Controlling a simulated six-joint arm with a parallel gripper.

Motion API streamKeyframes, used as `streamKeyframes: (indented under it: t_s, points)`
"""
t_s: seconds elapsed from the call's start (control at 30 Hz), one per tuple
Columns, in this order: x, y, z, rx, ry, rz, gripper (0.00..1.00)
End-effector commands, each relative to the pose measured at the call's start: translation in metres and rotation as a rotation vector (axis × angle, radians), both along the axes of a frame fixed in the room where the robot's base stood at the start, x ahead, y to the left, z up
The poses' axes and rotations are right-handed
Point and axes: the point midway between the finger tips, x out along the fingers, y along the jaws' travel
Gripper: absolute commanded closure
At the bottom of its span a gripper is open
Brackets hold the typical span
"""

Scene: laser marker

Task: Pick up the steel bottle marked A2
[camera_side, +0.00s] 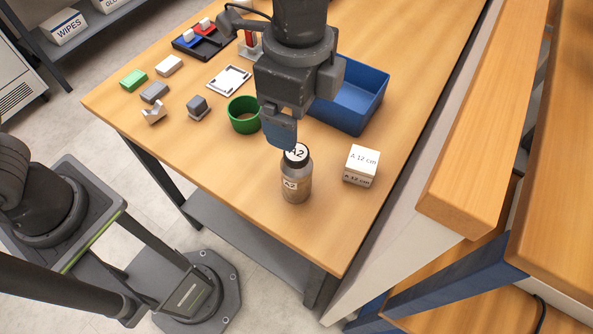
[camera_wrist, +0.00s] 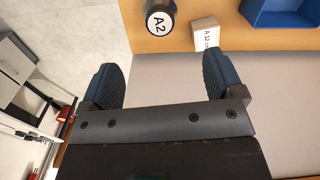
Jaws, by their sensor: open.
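The steel bottle marked A2 (camera_side: 296,184) stands upright near the front corner of the wooden table, with a black cap and a white A2 label on its top and side. In the wrist view its round top (camera_wrist: 160,18) shows at the upper edge, ahead of the fingers and between their lines. My gripper (camera_side: 280,132) is above and just behind the bottle in the side view, with one blue finger seen close to the cap. In the wrist view my gripper (camera_wrist: 160,80) is open, its two blue fingers wide apart and nothing between them.
A white box marked A 12 cm (camera_side: 361,166) stands right of the bottle. A blue bin (camera_side: 352,100) is behind it. A green cup (camera_side: 243,115) is to the left, with several small blocks and trays farther back. The table's front edge is close to the bottle.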

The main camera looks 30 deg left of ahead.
Motion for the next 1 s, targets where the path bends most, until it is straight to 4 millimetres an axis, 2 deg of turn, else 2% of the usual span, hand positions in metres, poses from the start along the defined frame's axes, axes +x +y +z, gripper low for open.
streamKeyframes:
  t_s: [0.33, 0.63, 0.9, 1.0]
  points:
    - [0.000, 0.001, -0.063, 0.003, 0.004, 0.003, 0.13]
    - [0.000, 0.002, -0.088, 0.002, 0.002, 0.004, 0.13]
    - [0.000, 0.002, -0.126, 0.002, 0.002, 0.004, 0.13]
    - [0.000, 0.002, -0.132, 0.001, 0.001, 0.004, 0.13]
